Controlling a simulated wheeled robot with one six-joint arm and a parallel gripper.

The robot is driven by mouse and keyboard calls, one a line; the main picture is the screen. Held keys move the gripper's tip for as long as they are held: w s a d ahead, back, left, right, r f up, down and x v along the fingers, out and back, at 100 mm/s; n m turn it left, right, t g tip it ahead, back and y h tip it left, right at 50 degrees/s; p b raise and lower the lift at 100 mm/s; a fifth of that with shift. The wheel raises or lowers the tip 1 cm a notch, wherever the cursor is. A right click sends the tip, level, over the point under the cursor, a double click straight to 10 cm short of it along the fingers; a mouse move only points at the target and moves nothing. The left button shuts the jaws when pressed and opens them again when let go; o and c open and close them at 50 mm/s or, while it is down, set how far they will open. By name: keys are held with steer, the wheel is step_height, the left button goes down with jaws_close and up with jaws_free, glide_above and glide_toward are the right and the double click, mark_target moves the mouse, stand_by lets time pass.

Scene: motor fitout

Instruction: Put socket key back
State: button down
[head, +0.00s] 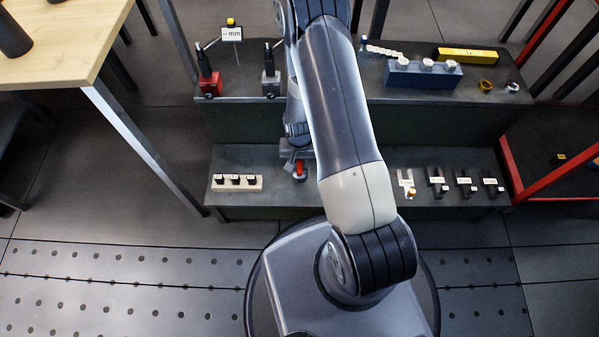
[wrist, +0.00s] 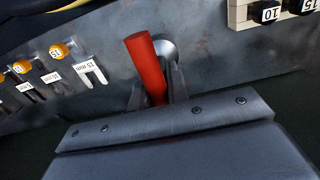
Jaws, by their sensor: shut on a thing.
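The socket key, seen as a red rod (wrist: 146,68), stands between the two fingers of my gripper (wrist: 158,92) in the wrist view. My gripper is shut on it. In the head view its red part (head: 299,167) shows just below my gripper (head: 294,154), over the lower shelf. A pale round piece (wrist: 168,55) is right beside the red rod in the wrist view. I cannot tell whether the key rests in it or is apart from it. The key's lower end is hidden by the fingers.
A white block with black labelled sockets (head: 237,183) lies left on the lower shelf (head: 280,207). The upper shelf holds a red stand (head: 209,84), a grey stand (head: 270,82) and a blue block (head: 422,77).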

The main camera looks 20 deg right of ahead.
steer(key=shift+f+b, duration=0.6)
steer(key=shift+f, duration=1.7)
steer(key=shift+f, duration=0.15)
steer(key=c, duration=1.4)
jaws_free()
steer(key=shift+o, duration=0.2)
step_height(320, 180, up, 12)
steer(key=p, duration=0.3)
steer(key=shift+r+p, duration=0.2)
steer(key=shift+p, duration=0.2)
